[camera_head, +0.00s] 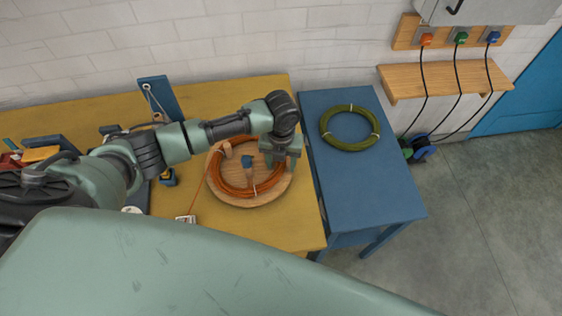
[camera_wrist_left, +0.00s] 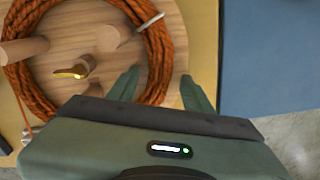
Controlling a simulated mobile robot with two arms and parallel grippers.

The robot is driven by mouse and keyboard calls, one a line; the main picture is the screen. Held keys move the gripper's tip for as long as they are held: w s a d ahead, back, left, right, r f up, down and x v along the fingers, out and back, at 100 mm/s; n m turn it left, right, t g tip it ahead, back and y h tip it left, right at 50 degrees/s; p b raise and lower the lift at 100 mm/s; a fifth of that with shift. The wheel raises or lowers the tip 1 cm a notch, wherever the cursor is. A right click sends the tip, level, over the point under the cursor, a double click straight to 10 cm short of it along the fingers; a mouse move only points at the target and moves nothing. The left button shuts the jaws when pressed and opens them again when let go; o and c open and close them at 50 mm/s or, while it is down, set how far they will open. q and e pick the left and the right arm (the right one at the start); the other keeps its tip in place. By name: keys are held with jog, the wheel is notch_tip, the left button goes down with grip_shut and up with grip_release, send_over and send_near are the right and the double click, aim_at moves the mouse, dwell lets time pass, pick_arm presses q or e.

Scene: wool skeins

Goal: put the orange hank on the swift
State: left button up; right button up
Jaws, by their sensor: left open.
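The swift (camera_head: 262,199) is a round wooden disc with upright pegs, on the yellow table. The orange hank (camera_head: 236,190) lies in a ring on the disc and appears to run around the pegs. In the left wrist view the hank (camera_wrist_left: 159,60) passes close by my fingers, with a pale tie across it and pegs inside the ring. My left gripper (camera_head: 280,162) is open over the right side of the disc. Its fingers (camera_wrist_left: 160,90) are apart, one on each side of the hank's strand. Whether they touch it, I cannot tell. My right gripper is out of view.
A blue table (camera_head: 378,194) stands to the right with an olive-green hank (camera_head: 350,128) on it. A blue upright stand (camera_head: 160,98) is at the back of the yellow table. A wooden shelf (camera_head: 445,78) and hanging cables are on the wall. Most of the blue table is clear.

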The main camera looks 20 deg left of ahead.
pick_arm(q)
jog(key=shift+r, duration=0.25)
notch_tip(320, 180, up, 12)
jog(key=b, duration=0.1)
jog(key=shift+f, duration=0.15)
